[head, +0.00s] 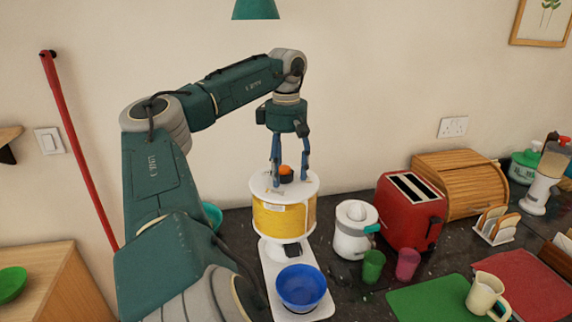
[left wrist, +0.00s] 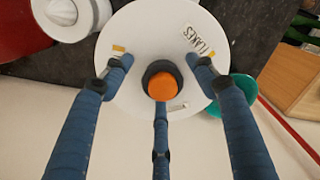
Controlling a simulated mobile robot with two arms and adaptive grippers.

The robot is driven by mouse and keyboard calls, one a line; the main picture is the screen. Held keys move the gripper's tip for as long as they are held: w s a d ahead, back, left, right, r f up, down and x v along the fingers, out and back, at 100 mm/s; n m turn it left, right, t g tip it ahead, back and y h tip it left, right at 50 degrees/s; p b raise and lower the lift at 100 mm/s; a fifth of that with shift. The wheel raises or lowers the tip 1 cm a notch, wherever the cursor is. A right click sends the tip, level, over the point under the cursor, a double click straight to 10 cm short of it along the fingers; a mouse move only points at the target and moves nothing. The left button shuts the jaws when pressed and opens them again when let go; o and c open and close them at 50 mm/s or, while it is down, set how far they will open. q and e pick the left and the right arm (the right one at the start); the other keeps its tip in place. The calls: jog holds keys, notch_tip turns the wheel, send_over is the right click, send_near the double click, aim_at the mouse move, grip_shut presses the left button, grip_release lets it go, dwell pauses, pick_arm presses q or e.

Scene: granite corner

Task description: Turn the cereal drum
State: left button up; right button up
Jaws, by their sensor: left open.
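The cereal drum (head: 284,217) is a yellow cylinder with a white round lid, standing upright on a white base above the dark counter. An orange-topped dark knob (head: 285,171) sits on the lid; it also shows in the left wrist view (left wrist: 162,86). My left gripper (head: 290,182) points down over the lid with its blue fingers spread around the knob. In the left wrist view the fingertips (left wrist: 161,72) lie apart on both sides of the knob, with a third finger below it. Whether they touch the lid is unclear. My right gripper is not in view.
A blue bowl (head: 301,287) stands on the base's front plate. A white juicer (head: 354,230), red toaster (head: 412,211), green cup (head: 373,266) and pink cup (head: 407,263) stand to the right. A teal bowl (head: 211,216) is partly hidden behind my left arm.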

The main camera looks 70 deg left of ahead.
pick_arm(q)
jog(key=shift+s+f, duration=0.1)
grip_shut()
dwell(0.9)
